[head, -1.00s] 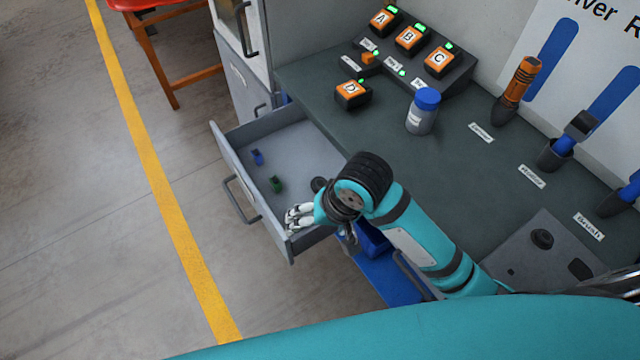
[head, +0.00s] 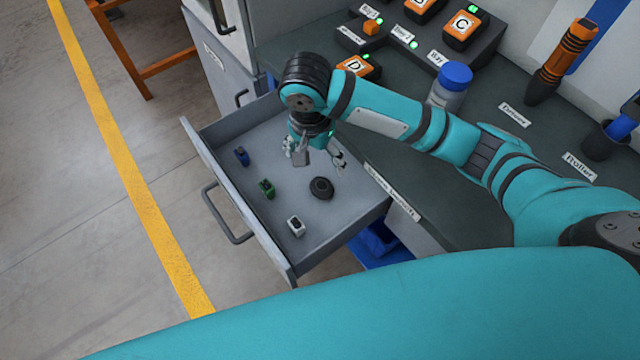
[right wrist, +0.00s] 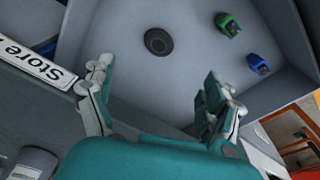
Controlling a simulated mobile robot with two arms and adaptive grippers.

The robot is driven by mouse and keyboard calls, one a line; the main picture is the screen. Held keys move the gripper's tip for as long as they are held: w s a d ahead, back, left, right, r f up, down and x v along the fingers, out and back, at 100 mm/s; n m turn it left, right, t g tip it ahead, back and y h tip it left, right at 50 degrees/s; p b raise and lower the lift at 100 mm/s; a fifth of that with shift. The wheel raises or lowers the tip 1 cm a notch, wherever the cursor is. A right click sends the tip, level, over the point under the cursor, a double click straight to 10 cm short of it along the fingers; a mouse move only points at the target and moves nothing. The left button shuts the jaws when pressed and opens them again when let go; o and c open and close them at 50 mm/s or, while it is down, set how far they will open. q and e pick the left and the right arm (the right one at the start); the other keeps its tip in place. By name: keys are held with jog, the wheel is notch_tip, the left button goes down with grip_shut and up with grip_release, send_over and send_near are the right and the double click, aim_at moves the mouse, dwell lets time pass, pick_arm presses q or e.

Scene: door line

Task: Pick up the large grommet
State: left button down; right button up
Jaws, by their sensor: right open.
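The large grommet, a black ring-shaped disc (head: 321,188), lies flat on the floor of the open grey drawer (head: 349,226), right of the middle. It also shows in the right wrist view (right wrist: 158,41), beyond and between my fingers. My right gripper (head: 316,158) is open and empty over the drawer, behind the grommet and apart from it. In the right wrist view its two fingers (right wrist: 153,88) are spread wide with nothing between them. My left gripper is in neither view.
Also in the drawer are a blue part (head: 242,156), a green part (head: 267,188) and a white-and-grey part (head: 296,226). The drawer walls surround them. The bench top holds a blue-capped jar (head: 450,88) and orange lettered boxes (head: 463,28).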

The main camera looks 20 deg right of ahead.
send_over(322, 186)
jog(key=f, duration=0.6)
jog(key=shift+s+a+f, duration=0.1)
jog(key=shift+s+a, duration=0.05)
jog(key=shift+a, duration=0.25)
notch_tip(322, 186, down, 3)
jog(key=shift+d+f+b, duration=0.1)
jog(key=shift+f+b, duration=0.05)
jog(key=shift+b, duration=0.25)
jog(key=shift+f, duration=0.4)
jog(key=f, duration=0.3)
jog(key=shift+d+f, duration=0.25)
jog(key=shift+f, duration=0.05)
jog(key=shift+w+f, duration=0.2)
jog(key=shift+f, duration=0.15)
jog(key=c, duration=0.7)
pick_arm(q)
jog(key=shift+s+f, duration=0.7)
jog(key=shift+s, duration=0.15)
pick_arm(e)
jog(key=shift+c, duration=1.4)
jog(key=shift+r, duration=0.1)
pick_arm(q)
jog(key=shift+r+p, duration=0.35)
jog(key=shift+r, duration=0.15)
pick_arm(e)
notch_tip(322, 186, up, 10)
